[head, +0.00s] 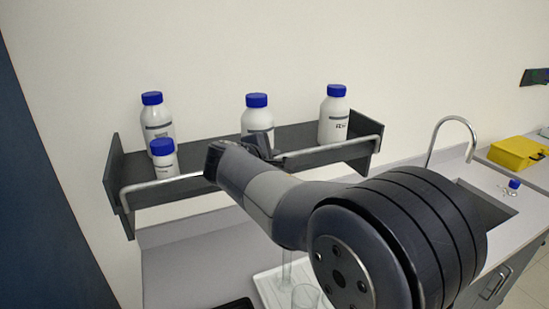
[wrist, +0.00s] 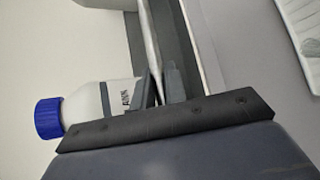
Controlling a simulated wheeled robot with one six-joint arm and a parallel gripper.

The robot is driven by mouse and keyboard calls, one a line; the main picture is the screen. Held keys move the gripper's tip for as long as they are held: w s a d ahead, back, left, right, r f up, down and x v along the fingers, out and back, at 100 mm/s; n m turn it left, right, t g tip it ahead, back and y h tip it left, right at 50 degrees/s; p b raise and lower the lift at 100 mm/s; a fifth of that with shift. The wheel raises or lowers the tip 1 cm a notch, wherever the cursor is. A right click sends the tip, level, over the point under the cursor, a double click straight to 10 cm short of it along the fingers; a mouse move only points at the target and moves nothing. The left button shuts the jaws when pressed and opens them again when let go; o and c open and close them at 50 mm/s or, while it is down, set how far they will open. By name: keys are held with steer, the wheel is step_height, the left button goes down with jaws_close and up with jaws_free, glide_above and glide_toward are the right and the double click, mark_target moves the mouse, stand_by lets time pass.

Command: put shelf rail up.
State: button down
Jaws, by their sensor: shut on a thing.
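The shelf rail (head: 330,147) is a thin silver bar along the front of the dark wall shelf (head: 300,136). Its ends bend down at the shelf's end plates, and it runs near the level of the board's front edge. My gripper (head: 260,145) is at the middle of the rail, partly hidden by my arm in the head view. In the wrist view the fingers of my gripper (wrist: 160,88) are shut on the rail (wrist: 152,40), which runs between them.
Several white bottles with blue caps stand on the shelf, including a small one (head: 163,160) near the rail at left. One bottle (wrist: 100,108) is close beside my fingers. Below are a worktop and a white tray (head: 268,284) with glassware. A tap and sink are at right.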

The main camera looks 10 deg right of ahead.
steer(key=c, duration=1.5)
jaws_free()
steer(key=shift+o, duration=0.2)
steer(key=b+v, duration=0.2)
steer(key=v, duration=0.8)
steer(key=shift+s+a+b, duration=0.2)
steer(key=shift+s+b, duration=0.05)
steer(key=shift+b, duration=0.15)
steer(key=shift+w, duration=0.1)
steer(key=p+x, duration=0.3)
steer(key=x, duration=0.7)
steer(key=shift+w+d+r, duration=0.1)
steer(key=shift+d, duration=0.1)
steer(key=shift+w+f+b, duration=0.1)
steer(key=shift+f+b, duration=0.2)
steer(key=shift+r, duration=0.15)
steer(key=shift+t, duration=0.3)
steer(key=shift+r, duration=0.1)
